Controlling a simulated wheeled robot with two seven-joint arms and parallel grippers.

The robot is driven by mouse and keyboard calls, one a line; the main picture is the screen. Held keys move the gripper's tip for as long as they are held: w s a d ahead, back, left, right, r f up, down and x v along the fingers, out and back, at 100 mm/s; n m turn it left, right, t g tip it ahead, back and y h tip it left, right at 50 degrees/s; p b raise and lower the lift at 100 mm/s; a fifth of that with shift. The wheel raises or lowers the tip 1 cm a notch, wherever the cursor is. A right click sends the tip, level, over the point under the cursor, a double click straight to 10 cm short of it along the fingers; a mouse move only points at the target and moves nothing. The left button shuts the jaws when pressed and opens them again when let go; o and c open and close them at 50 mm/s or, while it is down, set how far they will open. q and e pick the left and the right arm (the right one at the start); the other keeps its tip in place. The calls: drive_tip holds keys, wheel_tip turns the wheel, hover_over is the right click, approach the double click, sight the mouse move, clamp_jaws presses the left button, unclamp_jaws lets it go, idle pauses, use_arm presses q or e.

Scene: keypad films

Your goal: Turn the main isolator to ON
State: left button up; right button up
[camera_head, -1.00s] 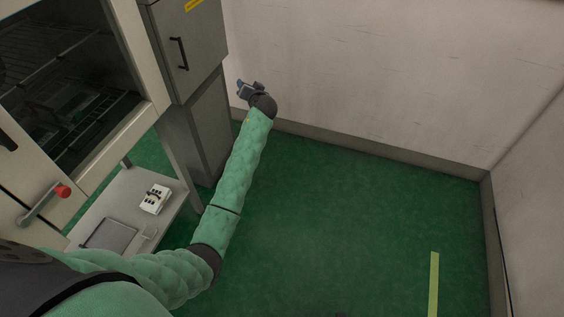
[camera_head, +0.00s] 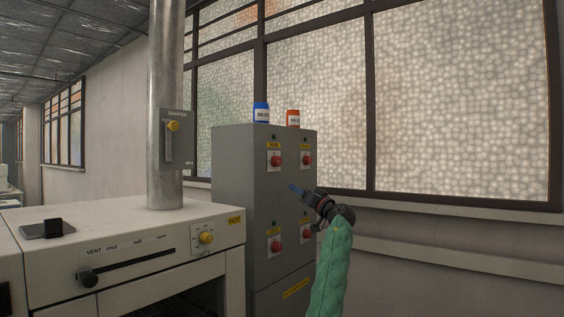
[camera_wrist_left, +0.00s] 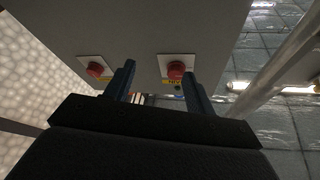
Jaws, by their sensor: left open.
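A grey cabinet (camera_head: 236,185) stands by the wall and carries several red rotary switches on pale plates with yellow labels. The upper pair is the upper left switch (camera_head: 276,160) and upper right switch (camera_head: 306,159); the lower pair is the lower left switch (camera_head: 275,246) and lower right switch (camera_head: 306,233). My left gripper (camera_head: 294,188) is open and empty, in front of the cabinet between the two rows. The left wrist view shows two red switches (camera_wrist_left: 96,69) (camera_wrist_left: 176,70) beyond the fingers, apart from them.
A blue jar (camera_head: 261,113) and an orange jar (camera_head: 292,118) stand on the cabinet. A pale oven (camera_head: 120,235) with a vent slider (camera_head: 88,277) and a yellow knob (camera_head: 206,237) is at the left front.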

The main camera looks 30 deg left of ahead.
use_arm(q)
drive_tip(key=n+g, duration=0.1)
drive_tip(key=n, duration=0.1)
approach(279, 162)
drive_tip(key=shift+y, duration=0.4)
drive_tip(key=p+x, duration=0.1)
drive_tip(key=x, duration=0.1)
drive_tip(key=p+x, duration=0.2)
drive_tip(key=x, duration=0.1)
drive_tip(key=p+x, duration=0.1)
drive_tip(key=x, duration=0.1)
drive_tip(key=shift+w+a+f, duration=0.2)
drive_tip(key=shift+w+a, duration=0.1)
drive_tip(key=shift+a+r+p, duration=0.1)
drive_tip(key=shift+a+p, duration=0.35)
drive_tip(key=shift+a, duration=0.1)
drive_tip(key=shift+w, duration=0.1)
use_arm(e)
drive_tip(key=s+d+f, duration=0.4)
drive_tip(key=s+f, duration=0.1)
drive_tip(key=f, duration=0.1)
drive_tip(key=shift+s+f, duration=0.15)
drive_tip(key=shift+f, duration=0.25)
use_arm(q)
drive_tip(key=c, duration=1)
use_arm(e)
drive_tip(key=shift+d, duration=0.2)
